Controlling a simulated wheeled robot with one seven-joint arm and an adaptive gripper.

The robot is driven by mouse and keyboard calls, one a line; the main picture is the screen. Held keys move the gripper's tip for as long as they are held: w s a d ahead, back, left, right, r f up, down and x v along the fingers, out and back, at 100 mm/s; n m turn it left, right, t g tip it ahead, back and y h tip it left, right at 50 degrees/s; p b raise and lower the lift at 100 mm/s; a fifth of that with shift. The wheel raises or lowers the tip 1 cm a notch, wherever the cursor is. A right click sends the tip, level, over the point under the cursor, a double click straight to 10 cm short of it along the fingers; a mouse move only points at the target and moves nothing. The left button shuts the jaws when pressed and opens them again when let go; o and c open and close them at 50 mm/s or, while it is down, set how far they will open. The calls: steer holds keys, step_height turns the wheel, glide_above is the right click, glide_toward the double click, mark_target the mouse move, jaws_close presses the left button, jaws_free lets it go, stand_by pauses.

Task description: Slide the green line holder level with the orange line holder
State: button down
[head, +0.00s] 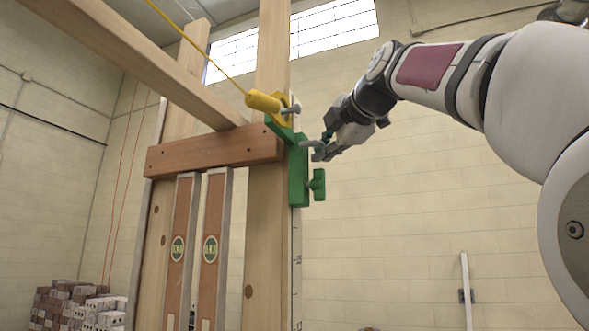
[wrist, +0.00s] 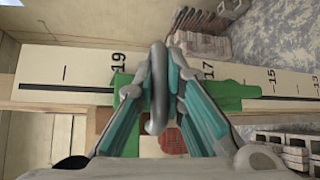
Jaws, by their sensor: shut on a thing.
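The green line holder (head: 299,172) sits against the edge of an upright wooden post, with a green knob on its right side. It also shows in the wrist view (wrist: 238,92), against a numbered scale. My gripper (head: 322,150) is to its right, shut on its grey metal handle (wrist: 157,88). The fingers hide part of the holder. A yellow-orange piece (head: 263,101) with a grey bolt and a taut yellow line is just above the green holder, close to its top. I cannot tell whether this is the orange line holder; no other candidate shows.
A wooden crosspiece (head: 215,152) spans the posts beside the green holder. Two spirit levels (head: 210,255) stand upright below it. The scale (wrist: 65,75) shows 19, 17, 15 and 13. Bricks (head: 75,305) are stacked at lower left. Space right of the post is open.

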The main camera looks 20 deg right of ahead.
steer(key=c, duration=1.7)
jaws_free()
steer(key=shift+o, duration=0.2)
steer(key=shift+s, duration=0.1)
steer(key=s+d+r, duration=0.1)
steer(key=s, duration=1)
steer(key=shift+s+r, duration=0.35)
steer(key=shift+r, duration=0.05)
